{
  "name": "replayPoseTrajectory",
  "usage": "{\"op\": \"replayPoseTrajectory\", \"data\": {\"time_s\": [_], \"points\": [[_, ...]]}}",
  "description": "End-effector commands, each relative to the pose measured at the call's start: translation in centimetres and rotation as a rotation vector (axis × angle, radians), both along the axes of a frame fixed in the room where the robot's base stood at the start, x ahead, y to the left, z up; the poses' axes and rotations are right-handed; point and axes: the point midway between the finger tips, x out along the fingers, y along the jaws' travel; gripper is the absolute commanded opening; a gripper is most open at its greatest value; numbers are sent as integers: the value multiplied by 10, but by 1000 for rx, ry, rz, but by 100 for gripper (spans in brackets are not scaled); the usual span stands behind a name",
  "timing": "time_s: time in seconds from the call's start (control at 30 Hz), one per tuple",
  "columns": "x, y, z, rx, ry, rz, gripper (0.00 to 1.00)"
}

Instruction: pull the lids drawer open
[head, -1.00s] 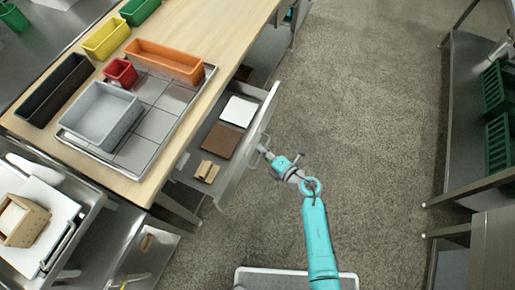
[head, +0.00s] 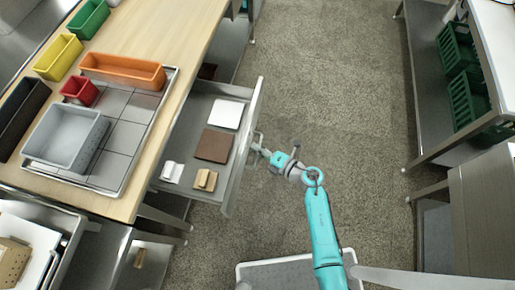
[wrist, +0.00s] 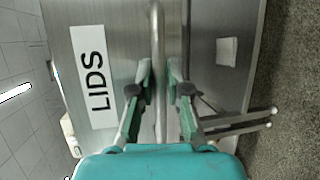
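The lids drawer (head: 240,150) stands pulled out from under the wooden-topped table, its inside open to view. In the wrist view its metal front (wrist: 115,45) carries a white LIDS label (wrist: 92,78). In the head view my gripper (head: 259,148) is at the handle on the drawer's outer side. Inside the drawer lie a white square (head: 227,114), a brown square (head: 214,146), a tan block (head: 205,180) and a small white piece (head: 172,172).
The table (head: 185,60) holds a grey bin (head: 65,140), an orange bin (head: 122,70) and other coloured bins. A shelf with green crates (head: 468,98) stands at the right. The floor (head: 330,90) between is clear.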

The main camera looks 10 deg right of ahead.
Motion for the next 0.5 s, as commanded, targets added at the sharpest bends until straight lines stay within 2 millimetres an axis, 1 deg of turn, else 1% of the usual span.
{"op": "replayPoseTrajectory", "data": {"time_s": [0.03, 0.07, 0.37, 0.5], "points": [[0, 0, 0, 0, 0, 0, 33], [0, 0, 0, 0, 0, 0, 37], [0, 0, 0, 1, 0, 1, 37], [-7, -7, 2, 1, 1, 0, 37]]}}
